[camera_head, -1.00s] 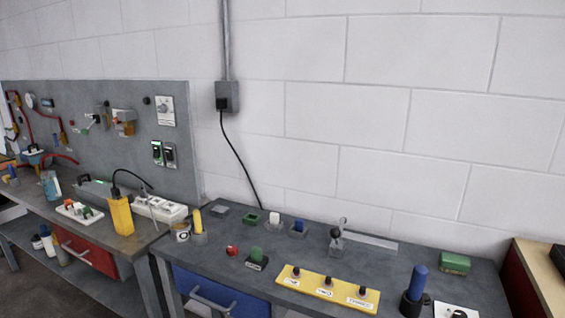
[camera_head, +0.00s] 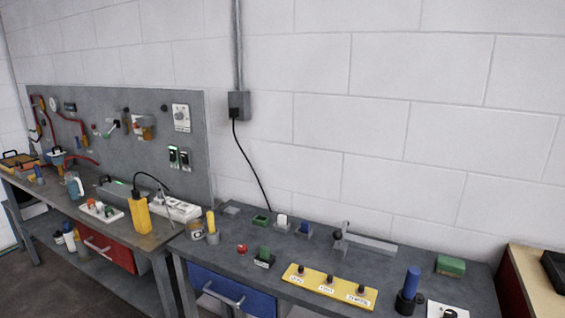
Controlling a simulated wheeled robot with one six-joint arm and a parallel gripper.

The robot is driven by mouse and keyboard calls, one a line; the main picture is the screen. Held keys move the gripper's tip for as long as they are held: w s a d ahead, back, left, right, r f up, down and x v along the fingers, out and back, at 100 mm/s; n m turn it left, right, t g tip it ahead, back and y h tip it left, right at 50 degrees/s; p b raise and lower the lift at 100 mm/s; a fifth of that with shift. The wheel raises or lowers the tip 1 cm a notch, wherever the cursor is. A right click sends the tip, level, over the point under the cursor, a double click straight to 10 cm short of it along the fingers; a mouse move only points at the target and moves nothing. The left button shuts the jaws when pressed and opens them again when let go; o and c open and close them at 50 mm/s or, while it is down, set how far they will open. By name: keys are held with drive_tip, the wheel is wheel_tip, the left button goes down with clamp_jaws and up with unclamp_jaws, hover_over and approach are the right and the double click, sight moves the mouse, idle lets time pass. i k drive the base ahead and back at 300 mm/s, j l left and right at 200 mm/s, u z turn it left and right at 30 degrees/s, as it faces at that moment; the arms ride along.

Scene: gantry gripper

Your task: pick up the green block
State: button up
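A green block (camera_head: 450,265) lies on the right part of the near grey bench, towards its back edge. A smaller green upright piece (camera_head: 264,252) stands in a dark labelled base left of the yellow strip. A small green open-topped piece (camera_head: 261,220) sits near the back of the same bench. My gripper is not in view, and nothing touches the green block.
On the near bench (camera_head: 330,252) stand a blue cylinder (camera_head: 412,281) in a black holder, a yellow strip with black knobs (camera_head: 329,287) and a red button (camera_head: 242,248). A wooden-topped cabinet (camera_head: 545,285) is at right. Bare bench surrounds the green block's left side.

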sight(264, 252)
drive_tip(key=i+j+u, duration=0.1)
drive_tip(key=i, duration=0.3)
drive_tip(key=i+j+u, duration=0.1)
drive_tip(key=i+j, duration=0.2)
drive_tip(key=i+j+u, duration=0.1)
drive_tip(key=i, duration=0.45)
